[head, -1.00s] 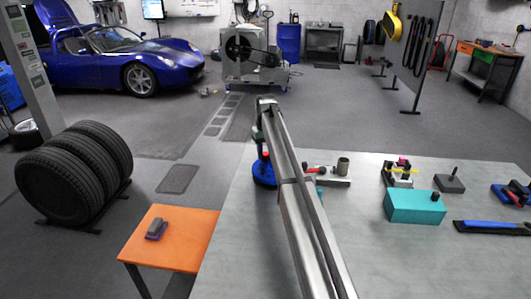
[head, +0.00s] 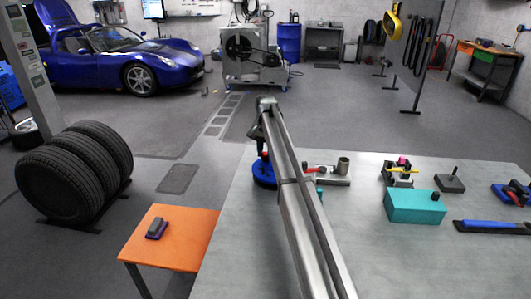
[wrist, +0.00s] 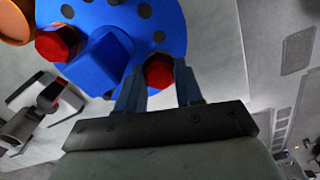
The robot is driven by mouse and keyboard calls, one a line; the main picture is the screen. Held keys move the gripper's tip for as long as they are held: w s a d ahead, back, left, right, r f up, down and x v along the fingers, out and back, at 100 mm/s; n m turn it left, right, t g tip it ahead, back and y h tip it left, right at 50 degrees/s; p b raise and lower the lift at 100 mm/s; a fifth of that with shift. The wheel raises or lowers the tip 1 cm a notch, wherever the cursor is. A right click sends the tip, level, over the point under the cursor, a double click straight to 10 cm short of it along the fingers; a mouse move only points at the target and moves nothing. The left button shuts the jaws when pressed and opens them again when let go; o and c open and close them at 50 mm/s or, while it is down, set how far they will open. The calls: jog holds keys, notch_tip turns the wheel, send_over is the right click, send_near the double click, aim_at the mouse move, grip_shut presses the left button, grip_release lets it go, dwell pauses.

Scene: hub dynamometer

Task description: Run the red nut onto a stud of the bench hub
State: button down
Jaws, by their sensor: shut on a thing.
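The bench hub is a blue disc (head: 263,179) on the near bench, partly hidden behind my arm in the head view. In the wrist view the hub face (wrist: 170,25) shows dark round holes and a raised blue square block (wrist: 100,58). My gripper (wrist: 158,86) is shut on a red hexagonal nut (wrist: 158,70), which lies over the hub's rim beside the block. I cannot tell whether this nut touches the hub or is on a stud. Another red hexagonal piece (wrist: 58,43) sits at the block's other side.
An orange round thing (wrist: 14,22) is at the wrist view's upper left corner. On the grey bench (head: 350,245) are a metal fixture (head: 338,174), a teal box (head: 413,207) and a blue-black tool (head: 492,227). An orange side table (head: 180,240) stands left. The bench front is clear.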

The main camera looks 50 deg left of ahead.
jog(key=shift+w+a+r, duration=0.1)
jog(key=shift+a+r, duration=0.1)
jog(key=shift+r, duration=0.1)
jog(key=c, duration=1.1)
grip_release()
jog(key=shift+o, duration=1.1)
jog(key=shift+d+f, duration=0.15)
jog(key=shift+r, duration=1.65)
jog(key=shift+n, duration=0.3)
